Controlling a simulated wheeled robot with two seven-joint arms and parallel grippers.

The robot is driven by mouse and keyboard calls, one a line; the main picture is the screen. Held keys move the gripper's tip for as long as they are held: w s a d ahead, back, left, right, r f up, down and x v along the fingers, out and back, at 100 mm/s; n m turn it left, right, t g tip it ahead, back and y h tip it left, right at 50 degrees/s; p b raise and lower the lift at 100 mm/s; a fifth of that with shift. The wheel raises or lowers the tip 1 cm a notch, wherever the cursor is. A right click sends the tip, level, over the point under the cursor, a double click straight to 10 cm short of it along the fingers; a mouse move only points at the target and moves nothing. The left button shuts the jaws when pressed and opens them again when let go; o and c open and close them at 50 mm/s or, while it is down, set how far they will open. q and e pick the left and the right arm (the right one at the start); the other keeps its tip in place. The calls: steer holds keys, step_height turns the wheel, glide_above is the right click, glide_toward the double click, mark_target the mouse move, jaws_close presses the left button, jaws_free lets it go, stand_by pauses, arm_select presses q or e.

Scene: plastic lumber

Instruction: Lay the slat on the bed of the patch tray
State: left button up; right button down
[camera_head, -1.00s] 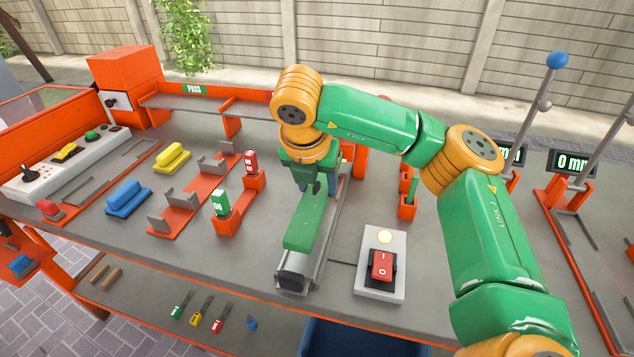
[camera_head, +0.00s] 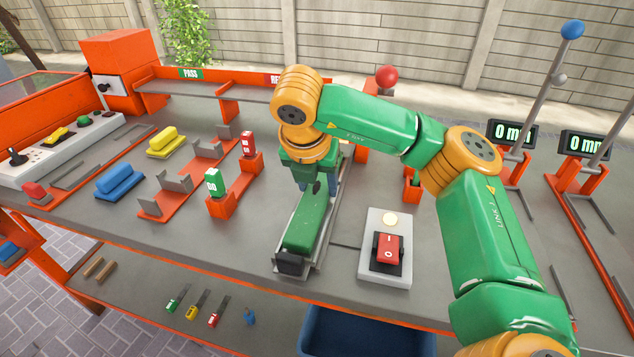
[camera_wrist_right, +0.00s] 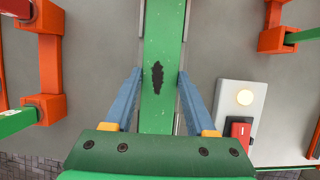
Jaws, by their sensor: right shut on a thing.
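The slat is a long green bar (camera_head: 305,222) with a dark ragged patch on top, which shows in the right wrist view (camera_wrist_right: 174,35). My right gripper (camera_head: 311,188) is shut on the slat, with a blue finger on each side of it in the right wrist view (camera_wrist_right: 160,75). The patch tray is a narrow grey metal channel (camera_head: 325,228) with a black block at its near end. The slat lies lengthwise over the tray, between its side walls. I cannot tell whether its underside touches the bed. My left gripper is out of view.
A switch box with a red rocker (camera_head: 388,248) stands close to the right of the tray. An orange stand with green and red tags (camera_head: 235,185) is to the left. Blue (camera_head: 118,182) and yellow (camera_head: 166,143) blocks lie farther left.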

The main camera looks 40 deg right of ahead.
steer(key=shift+f+b, duration=0.35)
steer(key=shift+f, duration=0.05)
steer(key=shift+c, duration=0.7)
jaws_free()
steer(key=p+v, duration=0.1)
steer(key=v, duration=0.6)
steer(key=shift+r+p, duration=0.2)
steer(key=shift+p, duration=0.2)
steer(key=shift+f, duration=0.1)
